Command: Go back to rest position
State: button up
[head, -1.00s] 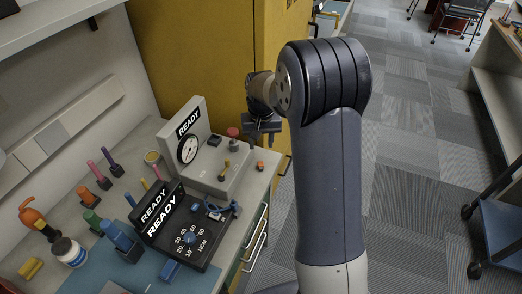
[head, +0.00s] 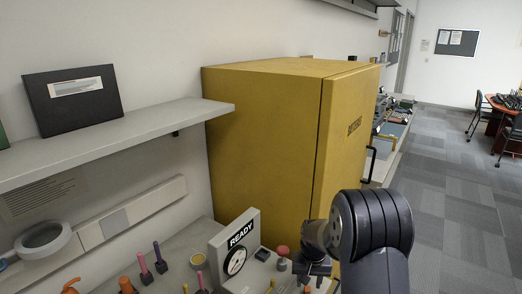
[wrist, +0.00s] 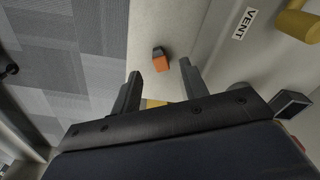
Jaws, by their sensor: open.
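My gripper (head: 313,272) is at the end of my arm, in front of the yellow cabinet and above the right end of the workbench (head: 168,262). In the wrist view its two fingers (wrist: 158,92) stand apart with nothing between them. A small orange piece with a dark end (wrist: 160,62) lies on the light bench surface beyond the fingertips, apart from them. A grey device with a READY sign and a round dial (head: 235,256) stands on the bench to the left of my gripper.
The tall yellow cabinet (head: 262,140) stands behind my arm. A wall shelf (head: 120,140) with a dark framed plate (head: 74,98) juts out at left. Colored tools (head: 145,268) stand on the bench. Open carpeted floor (head: 460,160) lies to the right.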

aim_at(308, 290)
notch_tip(308, 290, down, 3)
jog(key=shift+w+f, duration=0.1)
notch_tip(308, 290, up, 6)
jog(key=p, duration=0.5)
jog(key=shift+f, duration=0.1)
